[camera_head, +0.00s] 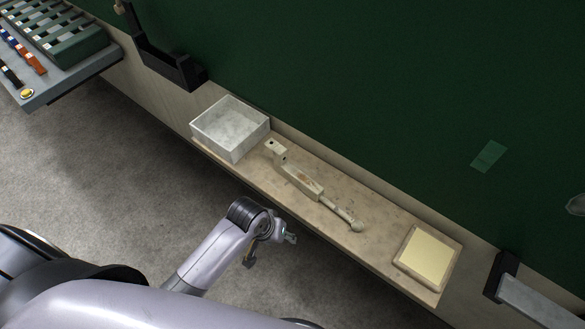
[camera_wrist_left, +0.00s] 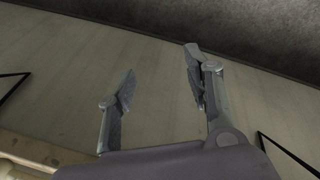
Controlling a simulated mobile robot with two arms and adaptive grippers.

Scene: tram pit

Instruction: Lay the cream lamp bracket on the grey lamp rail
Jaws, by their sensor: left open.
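The cream lamp bracket (camera_head: 302,182), long with a stepped left end and a rounded knob at its right end, lies on the wooden shelf (camera_head: 372,235) in the head view. My left gripper (camera_head: 270,249) is open in front of the shelf's near edge, apart from the bracket. Its two spread fingers (camera_wrist_left: 160,68) show in the left wrist view with nothing between them. A grey bar (camera_head: 537,302) at the lower right, by a black holder, may be the grey lamp rail; it is cut off by the frame. My right gripper is not seen.
A pale open box (camera_head: 230,151) stands left of the bracket, and a cream pad (camera_head: 427,258) lies at the shelf's right end. A dark green wall (camera_head: 390,90) rises behind. A black holder (camera_head: 172,67) and a grey bench (camera_head: 65,75) are at upper left. The grey floor is clear.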

